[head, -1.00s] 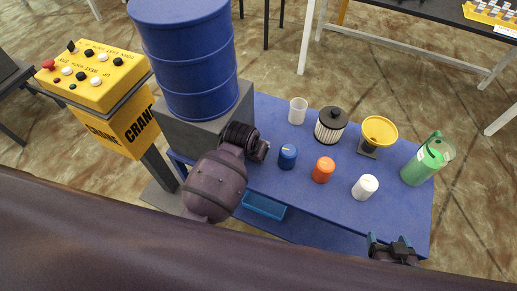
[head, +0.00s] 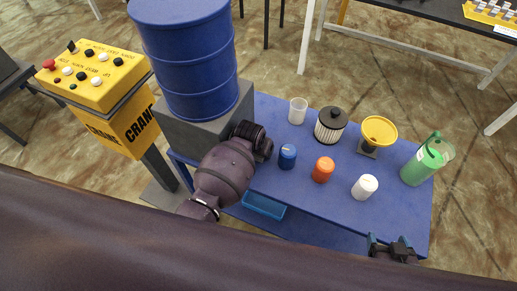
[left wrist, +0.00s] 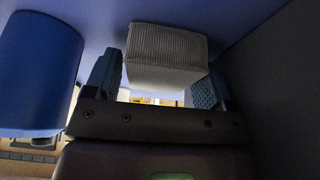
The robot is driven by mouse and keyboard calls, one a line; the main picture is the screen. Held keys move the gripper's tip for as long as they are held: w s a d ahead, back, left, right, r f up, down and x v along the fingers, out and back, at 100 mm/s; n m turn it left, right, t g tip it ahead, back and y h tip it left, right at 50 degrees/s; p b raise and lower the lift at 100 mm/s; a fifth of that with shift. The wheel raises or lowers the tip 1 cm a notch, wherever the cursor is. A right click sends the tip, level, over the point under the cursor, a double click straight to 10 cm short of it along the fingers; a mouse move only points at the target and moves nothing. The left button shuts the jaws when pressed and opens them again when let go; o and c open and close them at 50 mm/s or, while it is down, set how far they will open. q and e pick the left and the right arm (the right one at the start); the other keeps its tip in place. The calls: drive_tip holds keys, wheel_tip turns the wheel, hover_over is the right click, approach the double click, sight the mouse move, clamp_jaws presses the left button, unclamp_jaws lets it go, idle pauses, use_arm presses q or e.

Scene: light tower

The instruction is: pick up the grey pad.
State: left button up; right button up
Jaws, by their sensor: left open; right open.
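The grey pad (left wrist: 166,57), a ribbed light-grey block, shows in the left wrist view against a blue surface. My left gripper (left wrist: 162,70) is open, with one finger on each side of the pad. A small gap shows on the left; the right finger is very close, and I cannot tell whether it touches. In the head view my left arm hides the pad and the left fingers, beside the grey block under the drum. My right gripper (head: 392,248) is open at the table's front right edge, away from the pad.
A blue drum (head: 187,60) stands on a dark grey block. The blue table (head: 310,205) holds a blue jar (head: 287,157), an orange jar (head: 323,170), a white jar (head: 364,187), a filter (head: 331,125), a clear cup (head: 298,111), a yellow funnel (head: 379,131) and a green jug (head: 424,163).

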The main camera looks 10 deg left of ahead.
use_arm(q)
drive_tip(key=c, duration=0.7)
